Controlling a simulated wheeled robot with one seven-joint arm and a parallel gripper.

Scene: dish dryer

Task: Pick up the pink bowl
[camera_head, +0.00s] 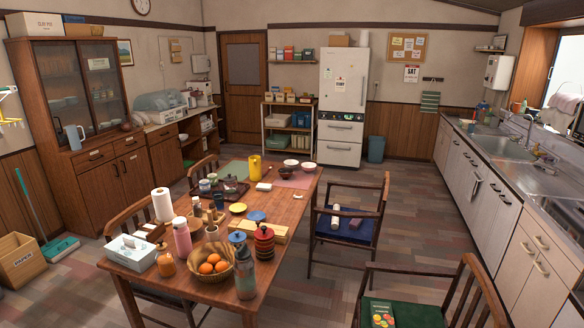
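Several small bowls stand at the far right end of the wooden dining table. One bowl with a pale inside and a reddish or pinkish outside (308,167) is on a pink mat; it may be the pink bowl, but it is too small to be sure of its colour. A similar pale bowl (291,163) is just left of it, and a dark bowl (283,171) is in front. A dish dryer (160,104) with a clear cover stands on the left counter; its contents are unclear. My gripper is not in view.
Open floor (400,190) lies between the table and the right sink counter (478,190).

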